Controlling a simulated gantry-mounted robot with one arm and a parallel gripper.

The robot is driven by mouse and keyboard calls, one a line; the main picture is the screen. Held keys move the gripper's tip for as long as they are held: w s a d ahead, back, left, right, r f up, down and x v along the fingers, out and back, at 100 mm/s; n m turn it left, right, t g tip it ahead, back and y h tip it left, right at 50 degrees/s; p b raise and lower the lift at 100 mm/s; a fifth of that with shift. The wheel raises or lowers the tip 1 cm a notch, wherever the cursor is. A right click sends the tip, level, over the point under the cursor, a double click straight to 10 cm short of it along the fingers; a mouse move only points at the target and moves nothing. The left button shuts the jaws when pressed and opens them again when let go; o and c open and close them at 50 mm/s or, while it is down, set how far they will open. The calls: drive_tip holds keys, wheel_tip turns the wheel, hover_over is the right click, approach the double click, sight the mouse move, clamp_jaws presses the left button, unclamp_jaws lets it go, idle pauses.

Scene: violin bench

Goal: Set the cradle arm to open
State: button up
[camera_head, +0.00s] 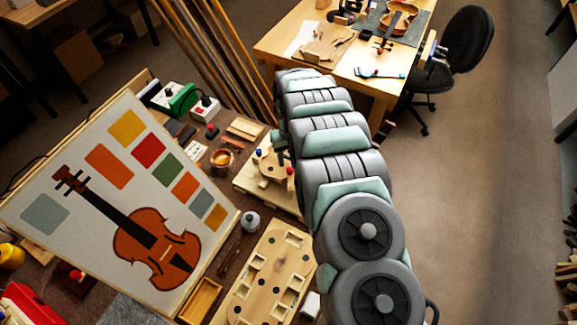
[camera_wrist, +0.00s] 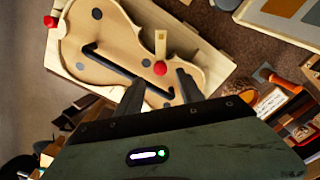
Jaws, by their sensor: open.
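A pale violin-shaped plate lies on the light wooden cradle (camera_wrist: 75,63) in the wrist view, with a dark bent bar (camera_wrist: 115,68) across it. A short wooden arm with a red ball tip (camera_wrist: 160,68) sits near the plate's edge, between and beyond my fingertips. A red knob (camera_wrist: 50,21) sits at the cradle's far left corner. My gripper (camera_wrist: 158,82) is open and empty, its two dark fingers apart over the plate; I cannot tell whether they touch anything. The cradle (camera_head: 262,182) also shows in the head view, partly hidden behind my arm.
In the head view, a holed wooden board (camera_head: 268,268) lies in front of the cradle. A violin picture panel (camera_head: 110,215) leans at the left. A brown cup (camera_head: 222,160) and a grey-white bottle (camera_head: 251,221) stand close by. Another workbench (camera_head: 345,68) stands behind.

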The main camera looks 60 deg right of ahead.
sight(290, 168)
drive_tip(key=shift+w+f, duration=0.1)
drive_tip(key=shift+f, duration=2.7)
drive_tip(key=shift+c, duration=0.4)
clamp_jaws()
